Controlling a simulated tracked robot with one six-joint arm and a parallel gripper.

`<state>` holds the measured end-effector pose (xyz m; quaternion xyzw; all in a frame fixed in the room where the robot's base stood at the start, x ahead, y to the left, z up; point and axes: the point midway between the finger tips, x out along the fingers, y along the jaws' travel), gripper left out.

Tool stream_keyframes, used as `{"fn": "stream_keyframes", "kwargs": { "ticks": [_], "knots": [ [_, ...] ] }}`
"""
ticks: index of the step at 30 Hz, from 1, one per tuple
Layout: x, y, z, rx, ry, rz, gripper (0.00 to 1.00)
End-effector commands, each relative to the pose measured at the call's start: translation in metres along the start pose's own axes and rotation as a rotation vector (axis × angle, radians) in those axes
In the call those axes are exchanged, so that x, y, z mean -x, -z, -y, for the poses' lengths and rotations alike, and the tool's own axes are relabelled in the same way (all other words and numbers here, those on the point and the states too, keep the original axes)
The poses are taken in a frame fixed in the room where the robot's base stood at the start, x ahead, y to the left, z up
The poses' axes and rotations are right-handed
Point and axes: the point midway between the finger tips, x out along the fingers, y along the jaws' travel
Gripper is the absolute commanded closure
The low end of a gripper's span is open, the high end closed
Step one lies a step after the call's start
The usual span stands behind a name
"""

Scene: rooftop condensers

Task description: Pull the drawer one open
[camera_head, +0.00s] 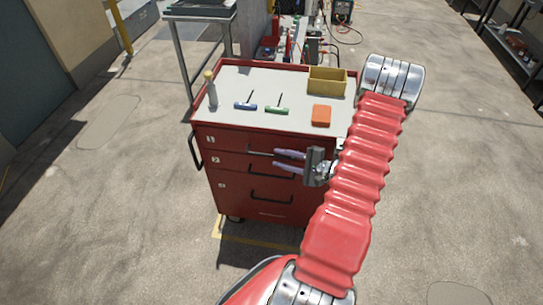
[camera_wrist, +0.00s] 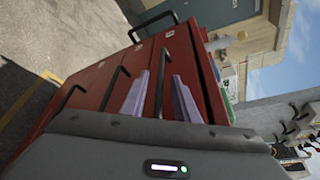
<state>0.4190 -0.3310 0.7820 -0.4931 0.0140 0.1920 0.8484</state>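Drawer one (camera_head: 230,141) is the top drawer of a red tool cart, marked 1, and looks shut. Its dark bar handle (camera_wrist: 162,82) shows in the wrist view between my two pale purple fingers. My gripper (camera_head: 275,158) is at the cart's front; its fingers are apart, and they also show in the wrist view (camera_wrist: 160,75). One finger lies on each side of the handle; I cannot tell if either touches it. Part of the handle is hidden by my gripper in the head view.
Drawer two (camera_head: 231,161) and drawer three (camera_head: 238,188) sit below, both with bar handles. The cart top holds a bottle (camera_head: 211,92), a blue tool (camera_head: 245,106), a green tool (camera_head: 277,110), an orange block (camera_head: 321,115) and a yellow bin (camera_head: 326,84). Concrete floor before the cart is clear.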

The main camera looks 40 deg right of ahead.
Motion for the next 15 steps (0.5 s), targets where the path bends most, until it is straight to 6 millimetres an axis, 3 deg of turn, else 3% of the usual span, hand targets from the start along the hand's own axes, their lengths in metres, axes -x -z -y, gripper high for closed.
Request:
{"fn": "stream_keyframes", "kwargs": {
  "ticks": [7,15],
  "knots": [
    [-0.032,-0.001,-0.001,0.0,-0.002,0.003,0.72],
    [-0.044,0.0,0.0,0.0,0.0,0.001,0.72]
  ]
}}
